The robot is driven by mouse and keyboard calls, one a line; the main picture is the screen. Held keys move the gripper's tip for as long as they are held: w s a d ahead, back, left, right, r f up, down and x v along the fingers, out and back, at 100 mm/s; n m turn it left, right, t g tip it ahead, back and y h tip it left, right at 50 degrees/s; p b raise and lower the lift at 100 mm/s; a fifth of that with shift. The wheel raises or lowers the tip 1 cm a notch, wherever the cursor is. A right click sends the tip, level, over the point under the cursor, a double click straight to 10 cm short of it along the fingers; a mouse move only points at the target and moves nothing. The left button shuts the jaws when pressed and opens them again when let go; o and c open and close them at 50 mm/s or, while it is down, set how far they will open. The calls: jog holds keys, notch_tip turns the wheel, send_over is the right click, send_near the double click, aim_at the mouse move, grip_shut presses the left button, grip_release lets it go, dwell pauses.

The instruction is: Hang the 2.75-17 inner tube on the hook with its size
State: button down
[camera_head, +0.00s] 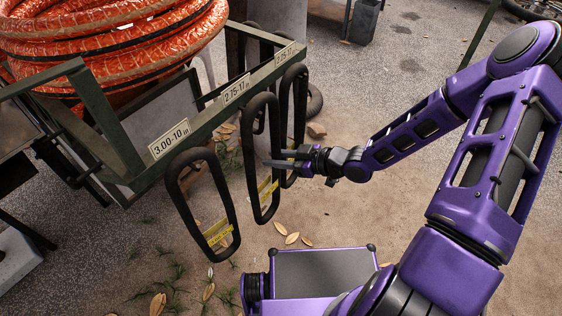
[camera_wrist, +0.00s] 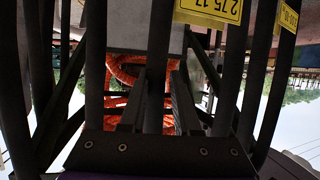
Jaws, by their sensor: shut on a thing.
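The 2.75-17 inner tube (camera_head: 250,160) is a long black loop with a yellow tag, hanging upright beside the 2.75-17 rail label (camera_head: 237,89). Its tag (camera_wrist: 208,9) reads 2.75-17, upside down, in the wrist view. My gripper (camera_head: 285,160) reaches in from the right at mid-height. In the wrist view my fingers (camera_wrist: 157,105) are shut on one side strand of this tube. The loop's top is near the rail; the hook is hidden, so I cannot tell whether the tube rests on it.
A tagged tube (camera_head: 177,190) hangs left by the 3.00-10 label (camera_head: 168,139). Another tube (camera_head: 303,100) hangs close on the right. The green cart rail (camera_head: 205,122) runs behind them, with orange hose (camera_head: 120,50) coiled above. Leaves lie on open ground.

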jog(key=shift+w+a+f+b, duration=0.5)
jog(key=shift+a+f+b, duration=0.15)
jog(key=shift+b, duration=0.05)
jog(key=shift+w+a+f+b, duration=0.5)
jog(key=shift+a+f+b, duration=0.15)
jog(key=c, duration=0.5)
grip_release()
jog(key=shift+c, duration=0.2)
jog(key=shift+f, duration=0.1)
jog(key=shift+d, duration=0.1)
jog(key=p+v, duration=0.3)
jog(key=v, duration=1.4)
jog(key=shift+r, duration=0.25)
jog(key=shift+d, duration=0.15)
